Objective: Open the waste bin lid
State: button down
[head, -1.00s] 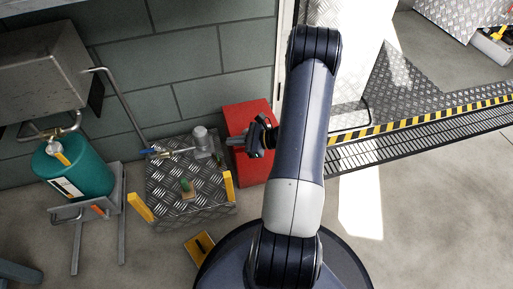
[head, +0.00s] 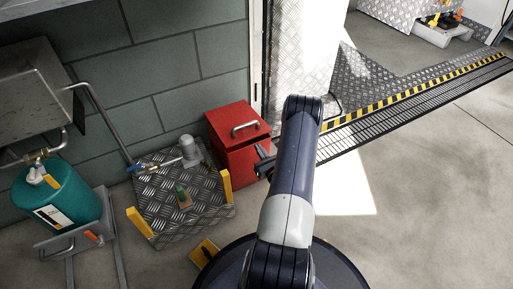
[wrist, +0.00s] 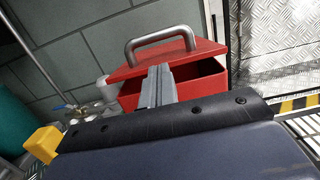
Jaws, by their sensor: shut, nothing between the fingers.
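The waste bin is a red box (head: 240,166) against the grey block wall, with a red lid (head: 236,119) and a metal bar handle (head: 246,129) on top. In the wrist view the lid (wrist: 205,48) and handle (wrist: 160,42) are close ahead. A dark gap (wrist: 200,70) shows between the lid's front edge and the bin body. My gripper (head: 261,161) is at the bin's front right, below the lid edge. Its fingers (wrist: 158,84) are together and empty, overlapping the gap in the picture; I cannot tell whether they touch the lid.
A metal tread-plate platform (head: 160,215) with yellow corners stands left of the bin, with a pipe and valve (head: 138,167) behind. A teal tank (head: 58,193) stands farther left. A striped threshold (head: 400,92) lies to the right. Open floor (head: 430,180) is at the right.

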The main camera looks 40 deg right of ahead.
aim_at(250, 137)
jog(key=b+x, duration=0.2)
jog(key=x, duration=0.6)
jog(key=shift+w, duration=0.25)
jog(key=shift+r, duration=0.15)
